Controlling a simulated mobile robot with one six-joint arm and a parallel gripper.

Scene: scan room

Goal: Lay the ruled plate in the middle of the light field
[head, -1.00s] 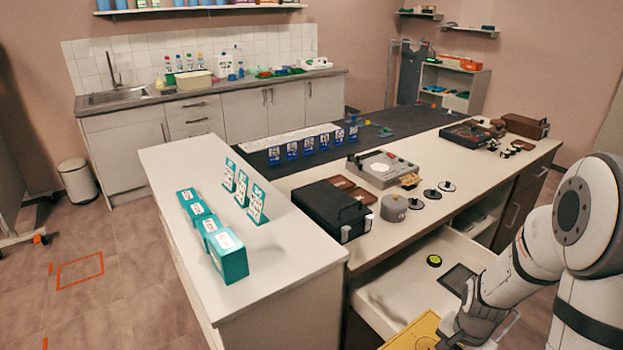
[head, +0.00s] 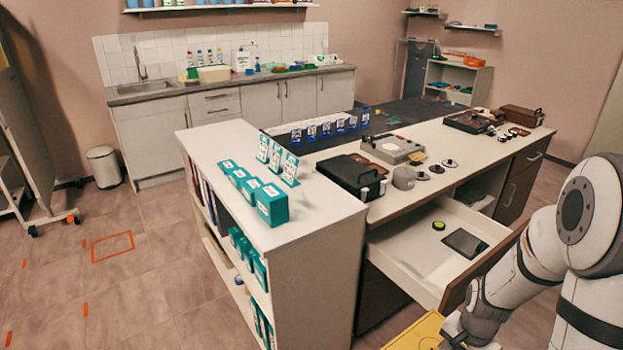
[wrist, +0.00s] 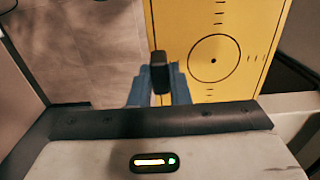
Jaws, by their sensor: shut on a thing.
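The ruled plate (head: 414,333) is a flat yellow sheet at the bottom edge of the head view, partly cut off. In the wrist view the plate (wrist: 238,25) shows a black circle with a centre dot and rows of short tick marks. My gripper (wrist: 160,78) is shut on the plate's left edge there. The plate is held out in the air over the floor, clear of the counter. I cannot make out a light field in either view.
An open drawer (head: 405,257) holds a green-and-black round thing (head: 438,225) and a dark flat panel (head: 465,243). The white counter end (head: 325,212) carries teal boxes (head: 271,206) and cards. Black cases and small instruments stand farther along. Floor at the left (head: 150,290) is free.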

